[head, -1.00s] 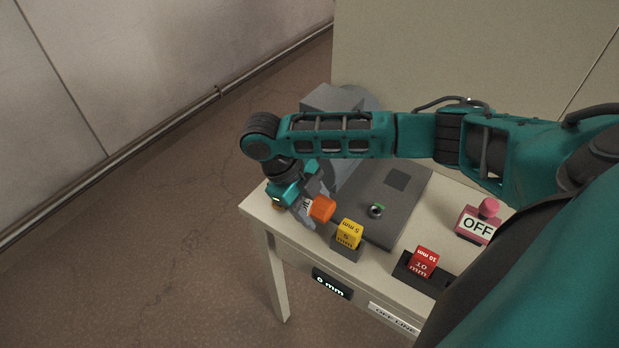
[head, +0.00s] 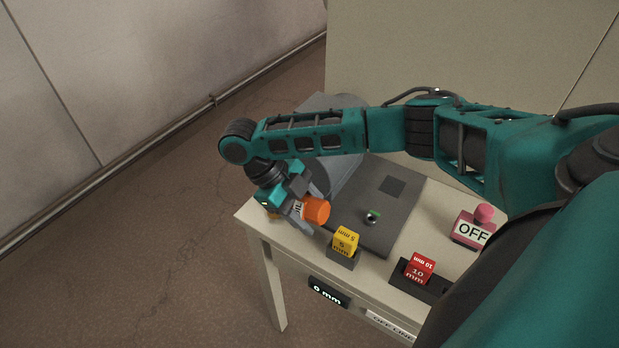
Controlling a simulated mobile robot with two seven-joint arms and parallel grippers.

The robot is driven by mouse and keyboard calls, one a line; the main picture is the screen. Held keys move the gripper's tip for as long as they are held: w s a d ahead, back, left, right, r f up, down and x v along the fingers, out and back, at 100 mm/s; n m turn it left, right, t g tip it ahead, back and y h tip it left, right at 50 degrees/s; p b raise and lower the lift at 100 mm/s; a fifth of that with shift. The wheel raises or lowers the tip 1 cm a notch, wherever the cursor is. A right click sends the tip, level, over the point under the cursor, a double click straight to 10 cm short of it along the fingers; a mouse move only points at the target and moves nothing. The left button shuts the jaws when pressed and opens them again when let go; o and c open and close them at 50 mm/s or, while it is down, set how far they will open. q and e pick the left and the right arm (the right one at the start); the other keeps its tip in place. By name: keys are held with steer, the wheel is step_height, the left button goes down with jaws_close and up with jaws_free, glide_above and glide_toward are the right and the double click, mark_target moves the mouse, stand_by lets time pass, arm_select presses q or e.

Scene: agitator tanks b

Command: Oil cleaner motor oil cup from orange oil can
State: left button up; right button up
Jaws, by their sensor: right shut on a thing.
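My right gripper (head: 309,208) is shut on the orange oil can (head: 317,210). The can lies tilted on its side between the fingers, its orange end facing right; part of a white label with dark letters shows beside the fingers. It is over the table's left front part, left of the grey plate's fitting. A small round fitting (head: 371,218) with a green mark sits on the grey plate; I cannot tell whether it is the motor oil cup. The grey machine (head: 343,176) behind is partly hidden by my right arm. My left gripper is not in view.
A yellow 5 mm block (head: 345,241) and a red 10 mm block (head: 421,267) stand in dark holders along the front. A pink button with an OFF sign (head: 472,232) is at right. A 0 mm display (head: 328,291) is on the table's front.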

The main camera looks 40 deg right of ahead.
steer(key=shift+r+g, duration=0.25)
steer(key=shift+g, duration=0.05)
steer(key=shift+w+r+g, duration=0.1)
steer(key=shift+r+g, duration=0.3)
steer(key=shift+f, duration=0.1)
stand_by(0.4)
stand_by(1.5)
stand_by(0.7)
steer(key=shift+f+t+y, duration=0.3)
steer(key=shift+f+t, duration=0.65)
steer(key=shift+t, duration=0.25)
